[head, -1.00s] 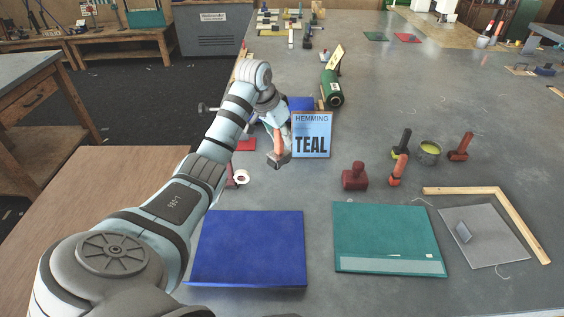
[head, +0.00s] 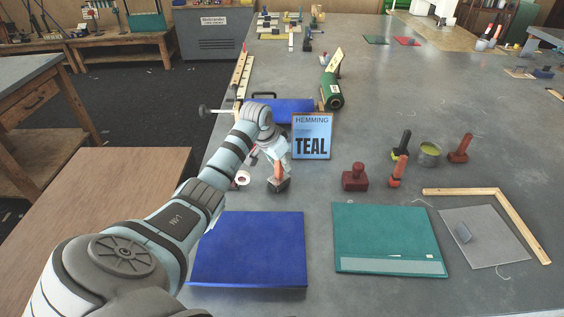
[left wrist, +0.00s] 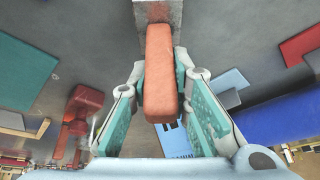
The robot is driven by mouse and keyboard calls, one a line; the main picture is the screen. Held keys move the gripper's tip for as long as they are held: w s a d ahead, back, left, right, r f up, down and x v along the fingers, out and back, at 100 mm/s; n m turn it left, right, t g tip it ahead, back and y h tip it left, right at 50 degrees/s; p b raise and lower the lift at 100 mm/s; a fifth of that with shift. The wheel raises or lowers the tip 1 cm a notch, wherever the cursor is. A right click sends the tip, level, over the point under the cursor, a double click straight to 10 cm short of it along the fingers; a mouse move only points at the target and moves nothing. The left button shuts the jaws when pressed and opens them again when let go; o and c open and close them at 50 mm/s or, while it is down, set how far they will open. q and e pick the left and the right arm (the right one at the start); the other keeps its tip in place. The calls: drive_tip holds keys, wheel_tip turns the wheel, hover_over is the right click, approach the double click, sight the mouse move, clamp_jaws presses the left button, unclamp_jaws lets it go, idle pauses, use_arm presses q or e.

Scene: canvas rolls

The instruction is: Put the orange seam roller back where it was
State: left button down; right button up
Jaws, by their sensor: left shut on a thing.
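The orange seam roller (head: 279,173) is in my left gripper (head: 277,160), handle up and grey head down, just behind the blue board. I cannot tell whether its head touches the table. In the left wrist view the orange handle (left wrist: 160,85) lies between the two fingers of my left gripper (left wrist: 160,66), which are shut on it, with the grey head (left wrist: 158,12) at the top edge. My right gripper is not in view.
The blue board (head: 250,245) and green mat (head: 388,238) lie in front. A TEAL sign (head: 312,135) stands behind the roller. A dark red stamp-like tool (head: 355,177) and another orange-handled tool (head: 398,171) stand right. A white tape roll (head: 242,178) is left.

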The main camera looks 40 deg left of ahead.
use_arm(q)
drive_tip(key=shift+s+d+f, duration=0.15)
drive_tip(key=shift+s+f, duration=0.15)
drive_tip(key=shift+f, duration=0.15)
drive_tip(key=c, duration=1.8)
unclamp_jaws()
drive_tip(key=shift+o, duration=1.4)
drive_tip(key=shift+w+f, duration=0.2)
drive_tip(key=shift+w, duration=0.2)
drive_tip(key=p+v, duration=0.1)
drive_tip(key=v, duration=1.2)
drive_tip(key=shift+r, duration=0.35)
drive_tip(key=shift+w+a, duration=0.2)
drive_tip(key=shift+a, duration=0.1)
